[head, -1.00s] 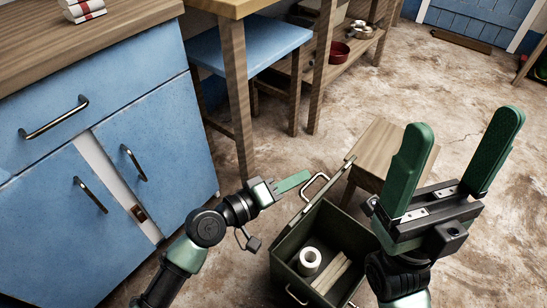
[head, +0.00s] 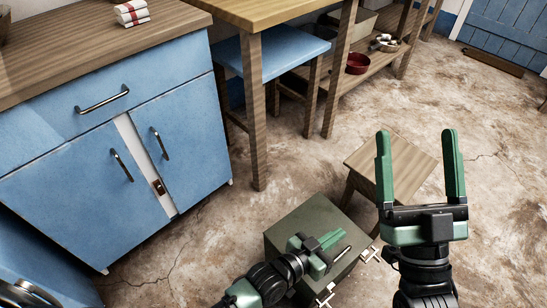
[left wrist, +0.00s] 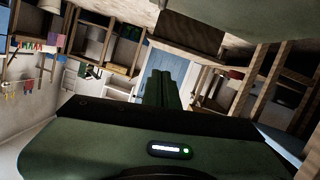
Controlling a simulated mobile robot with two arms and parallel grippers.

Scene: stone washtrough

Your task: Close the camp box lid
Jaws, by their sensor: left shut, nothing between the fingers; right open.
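The dark olive camp box (head: 305,222) stands on the floor at the bottom middle of the head view. Its lid is down over the opening and its inside is hidden. Two metal latches, including the right one (head: 369,255), stick out along its near right side. My left gripper (head: 332,240) is shut and empty, over the near part of the lid; I cannot tell whether it touches. Its closed green fingers also show in the left wrist view (left wrist: 165,88). My right gripper (head: 420,138) is open and empty, raised to the right of the box.
A wooden stool (head: 395,160) stands close behind the box to the right. Blue cabinets (head: 90,165) fill the left side. A wooden table (head: 259,120) with a blue seat (head: 275,62) is behind. Bare floor lies between cabinets and box.

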